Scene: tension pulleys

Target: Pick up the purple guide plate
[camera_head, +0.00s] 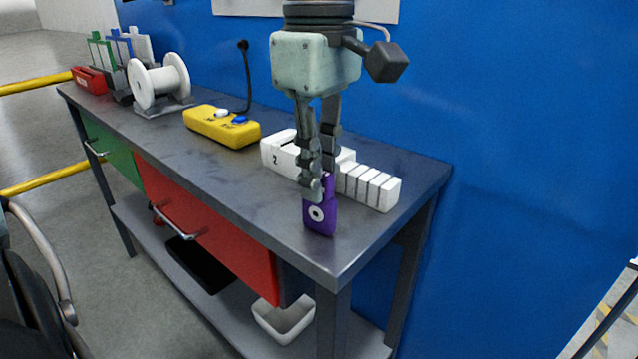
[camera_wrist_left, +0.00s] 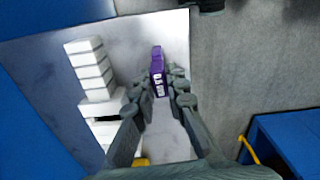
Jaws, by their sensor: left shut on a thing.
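The purple guide plate (camera_head: 320,217) is upright at the near right end of the workbench, with a white ring on its face. My left gripper (camera_head: 320,185) points down from above and is shut on the plate's upper part. In the left wrist view the purple plate (camera_wrist_left: 158,75) shows white lettering and stands between the fingertips (camera_wrist_left: 166,95). I cannot tell whether its lower edge touches the bench top. My right gripper is not in view.
A white slotted block (camera_head: 368,187) marked 2 lies close behind the plate. A yellow control box (camera_head: 222,127), a white spool (camera_head: 158,82) and a red holder (camera_head: 90,80) stand farther left. The bench's front right corner (camera_head: 345,262) is bare.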

